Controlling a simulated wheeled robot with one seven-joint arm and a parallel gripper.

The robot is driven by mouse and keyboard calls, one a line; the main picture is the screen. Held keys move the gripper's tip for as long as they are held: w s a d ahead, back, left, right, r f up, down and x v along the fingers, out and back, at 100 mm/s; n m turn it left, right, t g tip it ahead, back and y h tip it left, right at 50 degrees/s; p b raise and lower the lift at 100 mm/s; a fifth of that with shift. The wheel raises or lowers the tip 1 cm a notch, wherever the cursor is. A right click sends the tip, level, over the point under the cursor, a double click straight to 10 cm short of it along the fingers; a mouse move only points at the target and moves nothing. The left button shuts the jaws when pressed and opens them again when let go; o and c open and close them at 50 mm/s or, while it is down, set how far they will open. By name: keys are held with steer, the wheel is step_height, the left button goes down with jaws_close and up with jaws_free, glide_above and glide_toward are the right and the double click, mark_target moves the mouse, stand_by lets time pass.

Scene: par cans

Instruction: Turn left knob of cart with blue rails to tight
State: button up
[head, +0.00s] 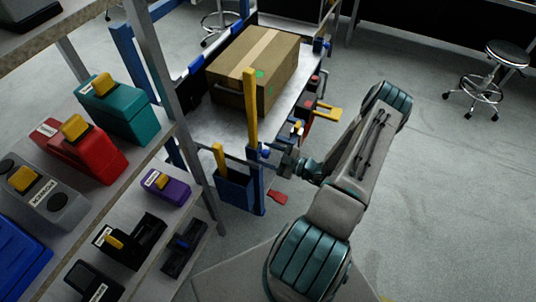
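The cart (207,128) with blue rails stands in the upper middle of the head view, with a cardboard box (262,60) on its grey deck. A small blue knob (265,153) shows near the top of this post. My gripper (282,165) is right beside the post and knob, reaching in from the right. It is small and dark here. I cannot tell whether its fingers touch the knob or are open.
A shelf unit at left holds a teal case (118,108), a red case (78,148) and a purple box (165,187). Its metal upright (165,85) stands close to the cart. Yellow and red parts (325,112) jut from the cart's right side. A stool (480,80) stands far right; the floor between is clear.

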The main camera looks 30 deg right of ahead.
steer(key=b+v, duration=0.1)
steer(key=v, duration=1.2)
steer(key=shift+s+d, duration=0.25)
steer(key=shift+s, duration=0.05)
steer(key=shift+r, duration=0.1)
